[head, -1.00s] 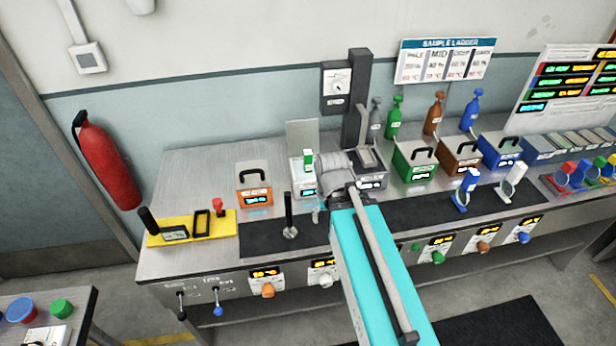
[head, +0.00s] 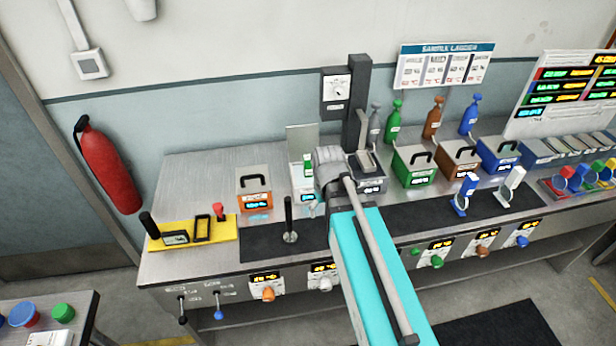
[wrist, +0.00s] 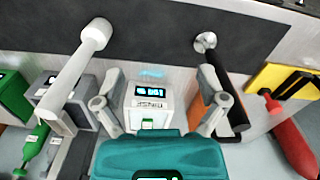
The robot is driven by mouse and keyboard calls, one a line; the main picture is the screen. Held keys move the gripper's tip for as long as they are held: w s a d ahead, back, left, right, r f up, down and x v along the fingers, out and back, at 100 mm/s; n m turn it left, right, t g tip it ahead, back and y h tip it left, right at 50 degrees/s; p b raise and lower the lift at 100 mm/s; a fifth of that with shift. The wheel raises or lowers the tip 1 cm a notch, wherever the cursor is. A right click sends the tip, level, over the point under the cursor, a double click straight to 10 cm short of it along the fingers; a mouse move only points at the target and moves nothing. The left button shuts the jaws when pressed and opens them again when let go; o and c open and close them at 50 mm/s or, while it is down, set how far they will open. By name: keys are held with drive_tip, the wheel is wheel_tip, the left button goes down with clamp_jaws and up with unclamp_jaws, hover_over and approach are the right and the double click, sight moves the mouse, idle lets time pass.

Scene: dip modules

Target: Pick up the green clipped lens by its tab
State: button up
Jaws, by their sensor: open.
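A small green tabbed piece (head: 308,165), which looks like the green clipped lens, stands upright at the white box (head: 305,196) with a lit display. In the wrist view the green piece (wrist: 147,124) shows between the fingers, at the edge of the white box (wrist: 150,100), partly hidden by my teal gripper body. My gripper (wrist: 160,88) is open and empty, with one grey finger on each side of the white box. In the head view my grey wrist covers most of the gripper, just right of the white box. I cannot tell the height gap.
An orange box (head: 253,188) with a black handle stands left of the white box. A grey box (head: 370,180) stands close on the right. A dark upright lever (head: 289,222) and a white lever (wrist: 78,65) rise nearby. Coloured lenses (head: 580,180) lie at the far right.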

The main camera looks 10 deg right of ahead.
sight(308, 157)
drive_tip(key=w+r+n+p, duration=0.4)
drive_tip(key=w+n, duration=0.4)
drive_tip(key=w, duration=0.5)
drive_tip(key=w+r+n+p, duration=0.4)
drive_tip(key=w+n, duration=0.3)
drive_tip(key=w, duration=0.5)
drive_tip(key=shift+w+r+n, duration=0.35)
drive_tip(key=shift+r+n, duration=0.05)
drive_tip(key=shift+r, duration=0.1)
drive_tip(key=shift+f, duration=0.15)
wheel_tip(308, 157, down, 8)
drive_tip(key=b, duration=0.8)
drive_tip(key=shift+f, duration=0.2)
drive_tip(key=shift+f+b, duration=2.6)
drive_tip(key=shift+b, duration=0.1)
clamp_jaws()
